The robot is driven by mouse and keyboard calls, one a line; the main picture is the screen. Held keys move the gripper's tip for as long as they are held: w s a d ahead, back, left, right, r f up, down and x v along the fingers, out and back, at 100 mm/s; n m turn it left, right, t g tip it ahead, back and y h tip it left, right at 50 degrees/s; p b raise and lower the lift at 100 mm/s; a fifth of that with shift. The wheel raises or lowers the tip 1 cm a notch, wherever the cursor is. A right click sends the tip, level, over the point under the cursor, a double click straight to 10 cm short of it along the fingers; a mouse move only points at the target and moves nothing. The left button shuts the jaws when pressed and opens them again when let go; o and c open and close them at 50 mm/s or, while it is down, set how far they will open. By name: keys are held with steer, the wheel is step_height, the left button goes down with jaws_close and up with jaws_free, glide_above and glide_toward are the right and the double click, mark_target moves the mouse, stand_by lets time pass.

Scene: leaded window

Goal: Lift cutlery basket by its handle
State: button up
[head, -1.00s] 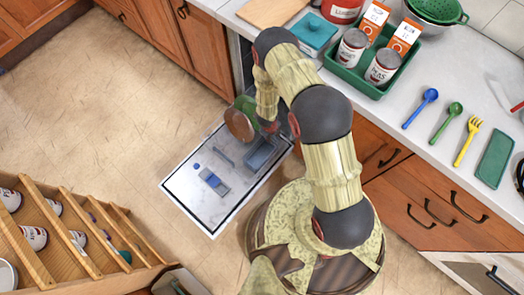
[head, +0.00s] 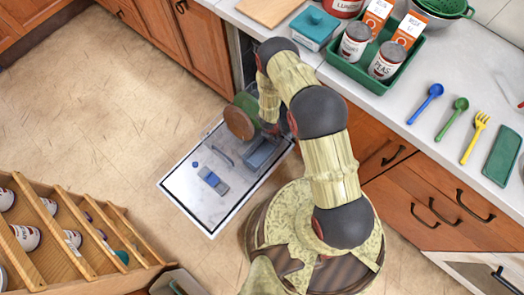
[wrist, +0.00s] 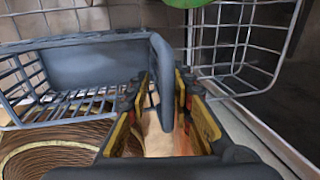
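The grey-blue cutlery basket (head: 262,152) is over the open dishwasher door, at its upper right in the head view. In the wrist view the slatted basket (wrist: 88,65) fills the left side. Its upright handle (wrist: 163,75) runs between the two fingers of my gripper (wrist: 168,105). The fingers have yellow-edged pads, one on each side of the handle. Gaps show beside the handle, so the gripper looks open around it. In the head view my arm hides the fingers and the handle.
The dishwasher door (head: 186,190) lies open. Wire rack bars (wrist: 235,45) stand close behind and to the right of the basket. A round brown-and-green object (head: 239,122) is left of my wrist. A slatted wooden rack (head: 75,235) with cans stands at lower left. Open floor lies between.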

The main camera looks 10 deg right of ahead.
jaws_close()
stand_by(0.6)
